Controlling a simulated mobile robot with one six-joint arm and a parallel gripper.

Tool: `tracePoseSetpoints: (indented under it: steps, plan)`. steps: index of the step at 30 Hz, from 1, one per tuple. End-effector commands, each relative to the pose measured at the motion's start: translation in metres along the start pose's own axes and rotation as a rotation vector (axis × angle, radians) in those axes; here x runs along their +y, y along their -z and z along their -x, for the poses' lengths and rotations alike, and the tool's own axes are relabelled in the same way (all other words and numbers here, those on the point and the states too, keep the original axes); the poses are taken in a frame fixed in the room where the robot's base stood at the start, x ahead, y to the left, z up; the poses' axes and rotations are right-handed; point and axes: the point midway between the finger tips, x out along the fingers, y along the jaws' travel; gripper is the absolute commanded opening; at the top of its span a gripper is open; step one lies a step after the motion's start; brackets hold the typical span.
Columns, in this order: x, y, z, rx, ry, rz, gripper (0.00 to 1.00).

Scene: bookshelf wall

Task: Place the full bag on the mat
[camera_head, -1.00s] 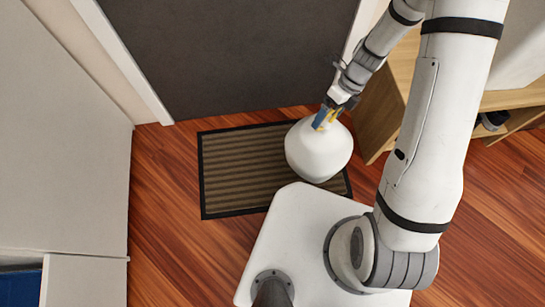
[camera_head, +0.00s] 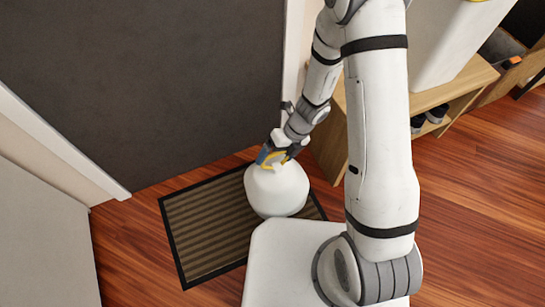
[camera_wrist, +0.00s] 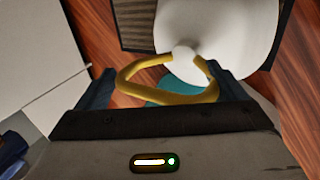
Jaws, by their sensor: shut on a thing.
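The full bag (camera_head: 277,190) is white and rounded, with a yellow handle (camera_wrist: 170,97) at its top. In the head view it is over the right part of the mat (camera_head: 208,222), a brown striped mat with a dark border. I cannot tell whether the bag touches the mat. My gripper (camera_head: 270,156) is at the top of the bag and shut on its handle. In the wrist view the handle loop lies between my fingers (camera_wrist: 160,88), and the white bag (camera_wrist: 225,35) hangs beyond it. The bag hides part of the mat.
A dark grey door (camera_head: 190,80) stands behind the mat. A wooden bench (camera_head: 440,95) with shoes (camera_head: 431,118) under it and a white bin (camera_head: 455,45) is at the right. Wooden floor (camera_head: 135,240) is clear left of the mat.

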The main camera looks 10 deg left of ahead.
Motion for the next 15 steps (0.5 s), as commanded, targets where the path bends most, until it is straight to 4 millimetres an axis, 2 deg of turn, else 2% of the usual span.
tracePoseSetpoints:
  steps: [1,8,15]
  plan:
    - [-0.005,0.0,-0.011,0.002,-0.002,0.001,0.2]
    - [-0.012,0.0,-0.026,0.002,-0.002,0.004,0.2]
    - [-0.028,0.0,-0.056,0.003,-0.001,0.005,0.2]
